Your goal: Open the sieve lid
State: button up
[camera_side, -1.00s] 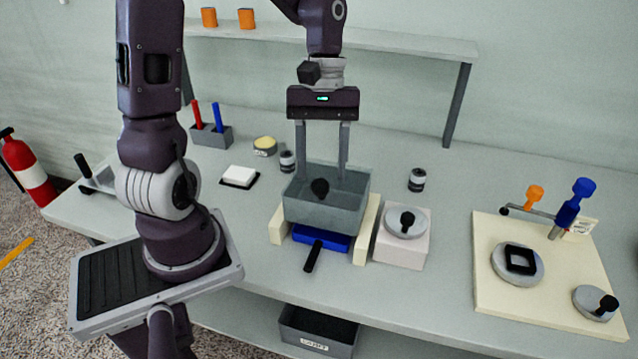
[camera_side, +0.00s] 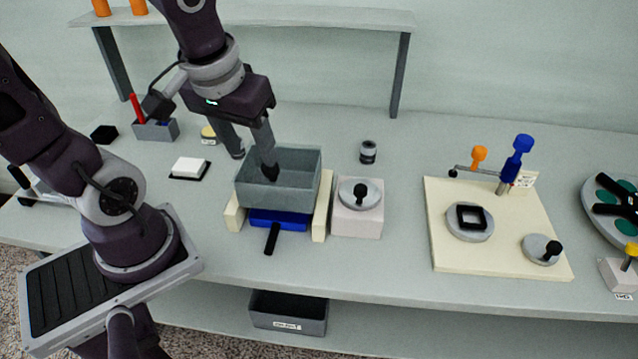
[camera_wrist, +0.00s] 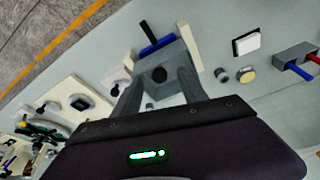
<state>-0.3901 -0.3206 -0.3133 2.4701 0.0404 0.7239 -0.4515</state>
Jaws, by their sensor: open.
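The sieve is a grey open-looking box (camera_side: 290,190) between two cream rails, with a blue tray (camera_side: 283,219) with a black handle beneath it. A black knob (camera_side: 270,173) shows within the box outline; the lid's edges are hard to make out. My gripper (camera_side: 254,157) is open, tilted, with one fingertip overlapping the knob in the side view and the other behind the box's left edge. In the wrist view the knob (camera_wrist: 159,74) lies between my fingers, over the grey box (camera_wrist: 170,57). Contact cannot be told.
A pale block with a round knobbed disc (camera_side: 360,194) stands close right of the sieve. A dark jar (camera_side: 367,152) is behind it. A cream board (camera_side: 480,250) with parts lies farther right. A white pad (camera_side: 190,167) and pen holder (camera_side: 155,130) are left.

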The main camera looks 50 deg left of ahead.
jog(key=s+d+r+m+t+h, duration=0.1)
jog(key=s+d+r+m+t, duration=0.2)
jog(key=s+r+m, duration=0.25)
jog(key=w+a+f+n+g, duration=0.1)
jog(key=w+f+n+g, duration=0.1)
jog(key=w, duration=0.1)
jog(key=w+a+f+n+g, duration=0.1)
jog(key=w+g, duration=0.1)
jog(key=w, duration=0.1)
jog(key=w+a+f+n+g, duration=0.2)
jog(key=w, duration=0.1)
jog(key=shift+w+f+n, duration=0.2)
jog(key=shift+f+n, duration=0.1)
jog(key=shift+n, duration=0.05)
jog(key=f, duration=0.7)
jog(key=shift+a+f, duration=0.15)
jog(key=shift+a, duration=0.15)
jog(key=shift+c, duration=0.4)
grip_shut()
